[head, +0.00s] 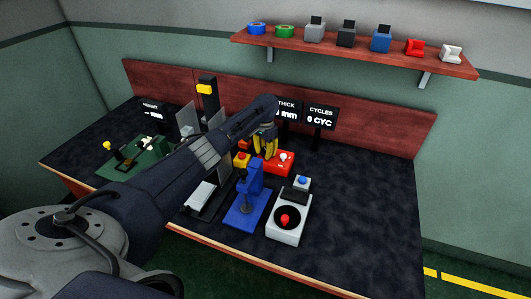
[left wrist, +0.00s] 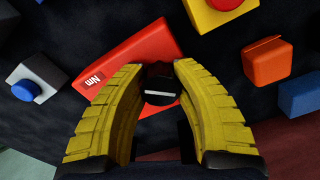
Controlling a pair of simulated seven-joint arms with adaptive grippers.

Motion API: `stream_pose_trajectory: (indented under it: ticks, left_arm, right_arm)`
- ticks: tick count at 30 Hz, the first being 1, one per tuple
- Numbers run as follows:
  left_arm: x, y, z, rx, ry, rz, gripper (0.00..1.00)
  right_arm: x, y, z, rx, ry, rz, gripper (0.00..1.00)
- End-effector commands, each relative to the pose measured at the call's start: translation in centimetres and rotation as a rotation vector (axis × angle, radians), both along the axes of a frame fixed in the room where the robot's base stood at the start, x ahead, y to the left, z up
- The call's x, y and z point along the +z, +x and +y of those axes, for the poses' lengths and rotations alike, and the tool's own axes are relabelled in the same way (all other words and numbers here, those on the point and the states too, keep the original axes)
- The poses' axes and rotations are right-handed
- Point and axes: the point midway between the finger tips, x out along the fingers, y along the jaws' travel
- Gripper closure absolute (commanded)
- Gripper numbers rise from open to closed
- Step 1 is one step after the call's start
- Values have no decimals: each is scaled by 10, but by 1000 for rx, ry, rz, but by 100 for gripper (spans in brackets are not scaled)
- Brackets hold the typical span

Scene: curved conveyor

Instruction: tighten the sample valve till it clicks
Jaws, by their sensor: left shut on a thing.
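A black knob with a white line (left wrist: 160,88) sits at the edge of a red box with an "Nm" label (left wrist: 128,58), and I take it to be the sample valve. The red box also shows in the head view (head: 285,168), near the middle of the bench. My left gripper (left wrist: 160,70) has its yellow fingers on either side of the knob and is shut on it. In the head view the left gripper (head: 266,150) points down at the box's left end and hides the knob. My right gripper is not in view.
A blue press-like stand (head: 247,205) and a white box with a red button (head: 287,228) stand in front of the red box. A green device (head: 140,158) is at the left. Displays, one reading "0 CYC" (head: 320,116), stand behind. The bench's right side is clear.

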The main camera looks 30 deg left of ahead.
Motion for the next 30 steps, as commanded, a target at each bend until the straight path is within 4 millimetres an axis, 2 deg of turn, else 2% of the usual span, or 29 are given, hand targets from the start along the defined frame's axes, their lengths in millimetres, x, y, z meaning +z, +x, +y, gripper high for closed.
stream_pose_trajectory:
  ticks: [7,18,19,26,30]
  left_arm:
    - [-1,-1,1,-139,1,3,100]
    - [-1,-1,1,-156,2,5,100]
    - [-1,-1,1,-156,2,5,67]
    - [-1,-1,1,-155,2,3,41]
    - [-1,0,1,-155,1,2,41]
  right_arm:
    - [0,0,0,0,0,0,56]
    - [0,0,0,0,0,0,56]
    - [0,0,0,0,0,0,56]
    - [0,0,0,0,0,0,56]
    - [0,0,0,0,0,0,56]
